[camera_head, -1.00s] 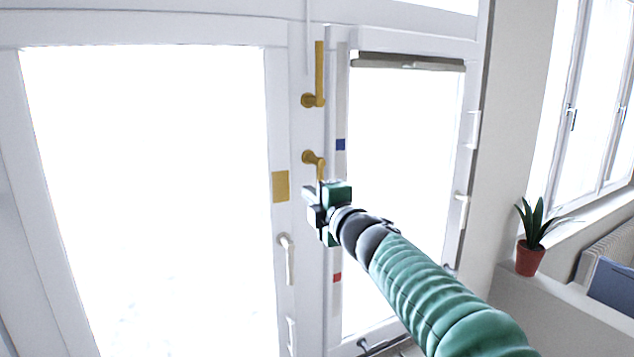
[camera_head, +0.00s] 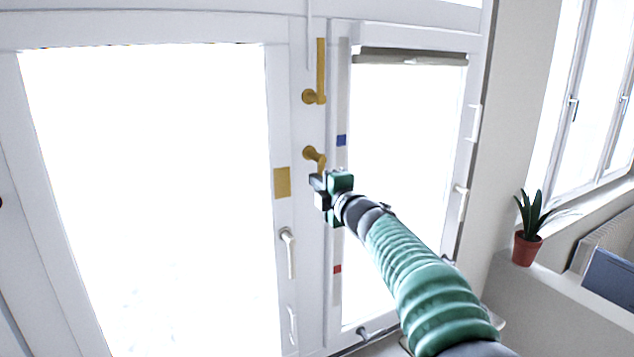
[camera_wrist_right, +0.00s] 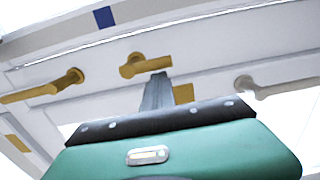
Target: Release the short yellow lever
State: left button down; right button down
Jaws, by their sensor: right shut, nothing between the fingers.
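The short yellow lever (camera_head: 315,157) is on the white frame between the two glazed panels, with its round base at its upper left. Its free end points down and right, and its tip is partly hidden by my right gripper (camera_head: 318,180) just below. In the right wrist view, the short yellow lever (camera_wrist_right: 150,65) lies sideways just beyond the fingertips of my right gripper (camera_wrist_right: 160,77). The fingers are shut together with nothing between them. They overlap the lever's edge in the picture; I cannot tell whether they touch it. My left gripper is not in view.
A longer yellow lever (camera_head: 321,70) points up above the short one. A white handle (camera_head: 290,252) is lower on the left panel. Yellow (camera_head: 282,182), blue (camera_head: 341,140) and red (camera_head: 337,269) patches mark the frame. A potted plant (camera_head: 527,249) stands right.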

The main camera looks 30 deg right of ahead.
jog(key=shift+s+d+f+n+b, duration=0.15)
jog(key=shift+d+n+b, duration=0.1)
jog(key=shift+n+b, duration=0.55)
jog(key=d+r+n+y+b, duration=0.1)
jog(key=d+n+b, duration=0.5)
jog(key=n, duration=1.1)
jog(key=shift+r+t+b, duration=0.3)
jog(key=shift+r+b, duration=0.2)
jog(key=shift+b, duration=0.45)
